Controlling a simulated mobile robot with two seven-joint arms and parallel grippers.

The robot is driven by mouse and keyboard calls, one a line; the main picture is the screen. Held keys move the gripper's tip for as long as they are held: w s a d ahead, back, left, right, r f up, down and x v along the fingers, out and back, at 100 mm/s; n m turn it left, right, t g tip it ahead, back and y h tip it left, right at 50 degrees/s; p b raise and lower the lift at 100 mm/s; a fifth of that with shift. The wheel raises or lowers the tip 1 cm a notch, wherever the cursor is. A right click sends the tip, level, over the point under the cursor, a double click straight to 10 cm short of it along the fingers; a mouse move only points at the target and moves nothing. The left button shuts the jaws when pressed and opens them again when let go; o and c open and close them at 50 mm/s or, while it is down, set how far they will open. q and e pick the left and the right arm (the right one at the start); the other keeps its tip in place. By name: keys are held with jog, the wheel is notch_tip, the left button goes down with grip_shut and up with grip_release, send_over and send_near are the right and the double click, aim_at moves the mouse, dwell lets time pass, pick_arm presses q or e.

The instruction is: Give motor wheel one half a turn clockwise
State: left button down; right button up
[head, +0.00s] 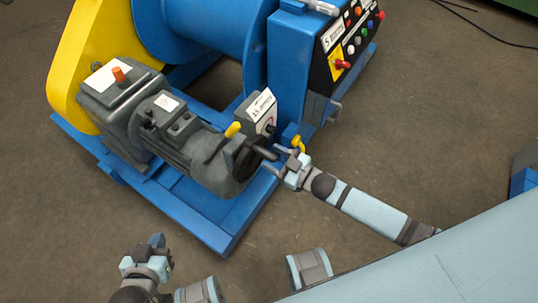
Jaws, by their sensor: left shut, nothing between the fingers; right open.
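The motor wheel (243,165) is a dark disc on the near right end of the grey motor (190,150). A dark handle (264,153) sticks out from the wheel to the right. My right gripper (276,158) is open beside the wheel, its fingers at the end of this handle. I cannot tell whether they touch it. My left gripper (157,240) is shut and empty, in front of the blue frame at the lower left, well apart from the motor.
The motor sits on a blue frame (215,236) with a large blue drum (205,22) and a yellow guard (92,38) behind. A yellow lever (233,129) and a grey labelled box (262,112) stand close to the wheel. A control panel (345,45) is further back. Brown floor is clear at right.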

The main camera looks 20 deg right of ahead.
jog(key=shift+x, duration=0.9)
jog(key=shift+c, duration=0.3)
grip_shut()
